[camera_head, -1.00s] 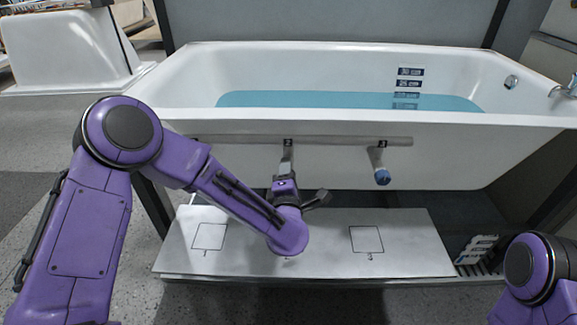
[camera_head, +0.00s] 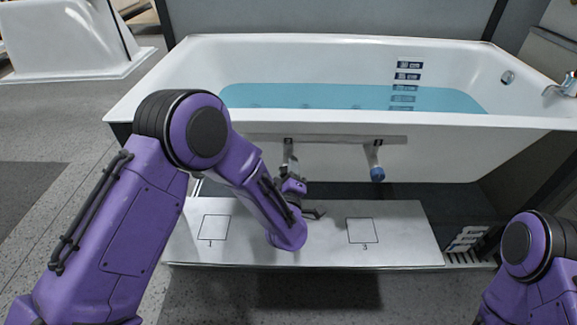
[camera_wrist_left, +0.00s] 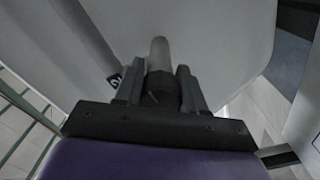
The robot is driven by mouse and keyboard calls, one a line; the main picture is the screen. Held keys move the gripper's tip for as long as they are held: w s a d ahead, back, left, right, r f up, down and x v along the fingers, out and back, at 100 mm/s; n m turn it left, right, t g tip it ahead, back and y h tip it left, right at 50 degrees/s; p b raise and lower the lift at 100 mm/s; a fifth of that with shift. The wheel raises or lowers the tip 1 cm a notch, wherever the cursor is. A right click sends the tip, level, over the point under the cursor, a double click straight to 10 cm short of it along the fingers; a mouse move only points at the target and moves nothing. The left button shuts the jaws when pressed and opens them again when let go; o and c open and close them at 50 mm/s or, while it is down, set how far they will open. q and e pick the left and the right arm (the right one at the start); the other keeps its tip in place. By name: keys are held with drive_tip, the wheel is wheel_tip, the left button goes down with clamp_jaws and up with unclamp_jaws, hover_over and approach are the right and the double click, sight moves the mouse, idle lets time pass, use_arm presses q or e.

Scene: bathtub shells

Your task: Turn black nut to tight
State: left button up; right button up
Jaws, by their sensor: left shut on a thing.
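The black nut (camera_wrist_left: 160,90) sits on a grey pipe stub (camera_wrist_left: 159,55) in the left wrist view, between the two fingers. My left gripper (camera_wrist_left: 160,85) is shut on it. In the head view my left gripper (camera_head: 288,172) is under the bathtub's front, at the left of two pipe stubs on the rail (camera_head: 335,140). There the nut is mostly hidden by the gripper and wrist. How tight the nut is cannot be told. My right gripper is out of view.
A blue nut (camera_head: 377,174) hangs on the right pipe stub. A white board (camera_head: 400,235) with marked squares lies below the tub. The bathtub (camera_head: 420,150) holds blue water. Another white tub (camera_head: 65,40) stands at the far left.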

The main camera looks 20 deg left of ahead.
use_arm(q)
drive_tip(key=shift+m, duration=0.6)
drive_tip(key=o, duration=1.1)
drive_tip(key=shift+c, duration=0.2)
drive_tip(key=shift+s, duration=0.15)
drive_tip(key=p+v, duration=0.1)
drive_tip(key=v, duration=0.9)
drive_tip(key=shift+s+d, duration=0.1)
